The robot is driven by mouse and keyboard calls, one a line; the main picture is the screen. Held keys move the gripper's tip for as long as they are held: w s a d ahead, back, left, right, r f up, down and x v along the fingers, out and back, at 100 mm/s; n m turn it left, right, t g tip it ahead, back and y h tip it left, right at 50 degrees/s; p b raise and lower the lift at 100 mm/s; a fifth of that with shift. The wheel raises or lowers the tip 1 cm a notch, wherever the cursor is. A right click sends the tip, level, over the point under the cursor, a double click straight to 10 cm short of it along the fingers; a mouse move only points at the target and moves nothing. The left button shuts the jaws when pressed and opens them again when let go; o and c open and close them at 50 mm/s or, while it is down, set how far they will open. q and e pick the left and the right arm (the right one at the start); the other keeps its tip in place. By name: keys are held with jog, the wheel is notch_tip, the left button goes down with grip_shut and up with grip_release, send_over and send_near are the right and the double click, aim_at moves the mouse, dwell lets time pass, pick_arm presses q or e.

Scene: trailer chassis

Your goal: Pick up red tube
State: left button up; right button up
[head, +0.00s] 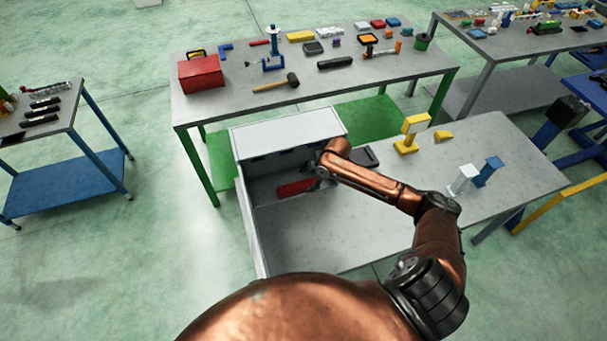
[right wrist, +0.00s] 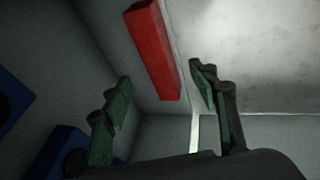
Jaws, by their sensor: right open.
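The red tube (head: 294,188) lies inside the open grey box-like enclosure (head: 285,131) on the near table. In the right wrist view the red tube (right wrist: 152,47) is a long square-sided bar, ahead of the fingers and between their lines. My right gripper (head: 318,177) reaches into the enclosure at the tube's right end. In the right wrist view my right gripper (right wrist: 160,100) is open, its green-padded fingers apart with nothing between the tips. My left gripper is not in view.
Blue parts with dark round openings (right wrist: 65,150) show at the left of the right wrist view. The enclosure's side wall (head: 248,220) stands left of the tube. A yellow stand (head: 408,140), a white stand (head: 462,180) and a blue stand (head: 488,171) are on the table's right.

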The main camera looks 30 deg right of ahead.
aim_at(300, 186)
jog(key=x, duration=0.6)
jog(key=shift+w+a+r+p, duration=0.1)
jog(key=shift+w+p, duration=0.15)
jog(key=shift+p, duration=0.05)
jog(key=shift+w+a+f, duration=0.1)
jog(key=shift+f, duration=0.55)
jog(key=shift+w+f, duration=0.15)
jog(key=shift+f, duration=0.05)
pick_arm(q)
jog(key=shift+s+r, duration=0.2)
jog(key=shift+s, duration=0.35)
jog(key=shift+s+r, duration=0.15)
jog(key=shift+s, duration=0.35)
pick_arm(e)
jog(key=shift+c, duration=0.6)
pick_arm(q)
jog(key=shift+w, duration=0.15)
pick_arm(e)
grip_shut()
